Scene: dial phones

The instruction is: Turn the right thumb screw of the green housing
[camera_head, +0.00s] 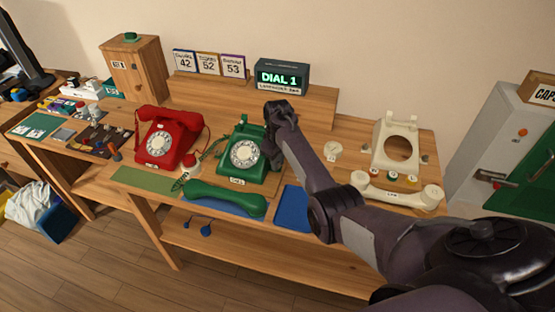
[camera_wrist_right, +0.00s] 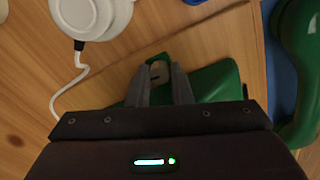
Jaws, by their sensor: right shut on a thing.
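The green housing (camera_head: 235,168) is a green dial phone with a white dial, standing on the bench at the middle of the head view. It shows in part in the right wrist view (camera_wrist_right: 215,85), behind and beside my fingers. My right gripper (camera_head: 271,160) is at the housing's right side, reaching down from above. In the right wrist view, my right gripper (camera_wrist_right: 160,75) is closed around a small pale knob, the right thumb screw (camera_wrist_right: 157,70), at the green edge. The fingers partly hide it. My left gripper is out of view.
The green handset (camera_head: 225,198) lies in front of the housing. A red phone (camera_head: 170,137) stands to the left, a cream phone body (camera_head: 396,135) to the right. A "DIAL 1" display (camera_head: 281,76) stands behind.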

